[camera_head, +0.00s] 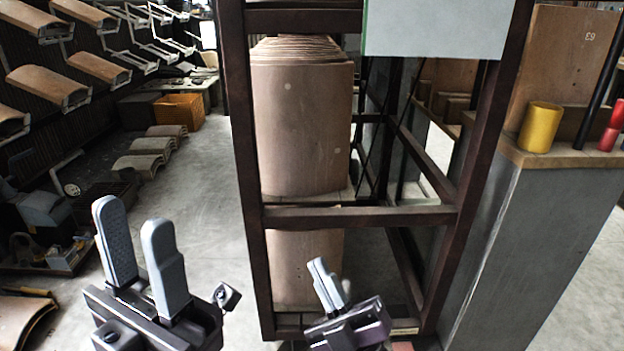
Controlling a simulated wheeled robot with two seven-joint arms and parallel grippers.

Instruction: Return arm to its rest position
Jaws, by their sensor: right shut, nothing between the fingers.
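My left gripper (137,235) stands at the lower left with its two grey fingers pointing up. The fingers are apart with nothing between them. My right gripper (326,278) is at the bottom centre, in front of the lower part of the dark metal rack. Its two fingers are together and hold nothing. The rest of both arms is mostly below the picture's edge.
The dark metal rack (245,160) holds curved brown panels (300,125). A grey counter (530,240) at right carries a yellow cylinder (540,127) and red cylinders (609,138). An orange crate (180,111) stands at the back left. Floor (195,185) is clear left of the rack.

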